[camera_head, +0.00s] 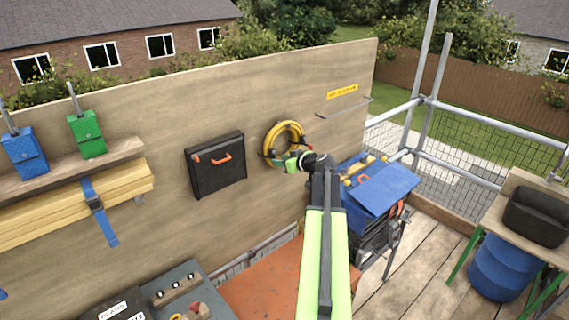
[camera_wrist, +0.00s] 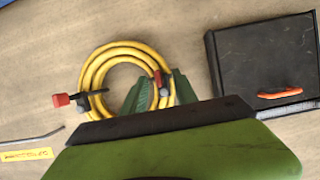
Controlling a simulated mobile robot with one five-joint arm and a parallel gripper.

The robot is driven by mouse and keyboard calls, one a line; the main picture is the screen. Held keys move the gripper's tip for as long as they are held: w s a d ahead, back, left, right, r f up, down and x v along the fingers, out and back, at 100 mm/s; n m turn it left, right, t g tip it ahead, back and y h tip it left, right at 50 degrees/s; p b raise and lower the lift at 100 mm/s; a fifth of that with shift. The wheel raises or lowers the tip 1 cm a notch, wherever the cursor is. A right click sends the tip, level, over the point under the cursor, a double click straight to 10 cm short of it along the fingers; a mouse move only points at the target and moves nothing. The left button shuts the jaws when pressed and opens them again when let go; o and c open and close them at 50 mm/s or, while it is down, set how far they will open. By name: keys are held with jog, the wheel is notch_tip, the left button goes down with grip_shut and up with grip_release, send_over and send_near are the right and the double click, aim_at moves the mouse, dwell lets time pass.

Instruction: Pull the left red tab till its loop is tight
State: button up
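A yellow coil (camera_head: 285,128) hangs on the wooden wall, bound by two dark straps with red tabs. In the wrist view, which shows the scene turned over, the coil (camera_wrist: 92,72) has one red tab (camera_wrist: 61,100) sticking out at picture left. The other red tab (camera_wrist: 158,78), on the side toward the black case, is the left one in the head view. My gripper (camera_wrist: 160,84) has its green fingers apart, one on either side of that tab. I cannot tell whether they touch it. In the head view my gripper (camera_head: 280,160) covers the coil's lower part.
A black case (camera_head: 215,166) with an orange handle hangs left of the coil. A thin metal rail (camera_head: 345,108) and a yellow label (camera_head: 342,91) are to its right. A blue-topped box (camera_head: 385,188) stands close by my arm on the right.

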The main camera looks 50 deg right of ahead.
grip_shut()
jog(key=shift+s, duration=0.1)
jog(key=shift+s+a, duration=0.15)
jog(key=shift+s, duration=0.85)
jog(key=shift+s+a, duration=0.1)
jog(key=shift+s, duration=0.85)
grip_release()
jog(key=o, duration=0.5)
